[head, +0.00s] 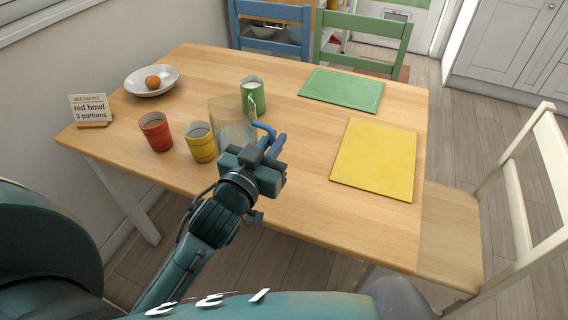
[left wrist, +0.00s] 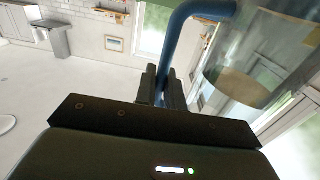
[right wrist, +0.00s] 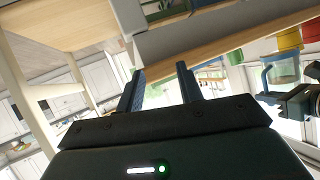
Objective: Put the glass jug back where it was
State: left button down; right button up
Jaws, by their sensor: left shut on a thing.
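On the table (head: 290,190) are a yellow cup (head: 201,143), red cup (head: 156,132), green mug (head: 252,96), white bowl (head: 135,84) with an orange fruit, and a sign (head: 90,110). Green (head: 342,90) and yellow (head: 374,160) mats lie right. The table's front middle is clear.

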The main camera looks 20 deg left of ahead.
pick_arm(q)
jog(key=w+d+r+m+h+p, duration=0.1)
jog(key=w+d+r+m+h, duration=0.2)
jog(key=w+d+r+h, duration=0.15)
notch_tip(320, 180, down, 10)
jog(key=w+d+m+g+h+b, duration=0.1)
jog(key=shift+w+b, duration=0.15)
jog(key=shift+b, duration=0.15)
dwell(0.4)
jog(key=c, duration=1.9)
grip_release()
jog(key=shift+d+f, duration=0.1)
jog(key=shift+f, duration=0.15)
jog(key=o, duration=0.4)
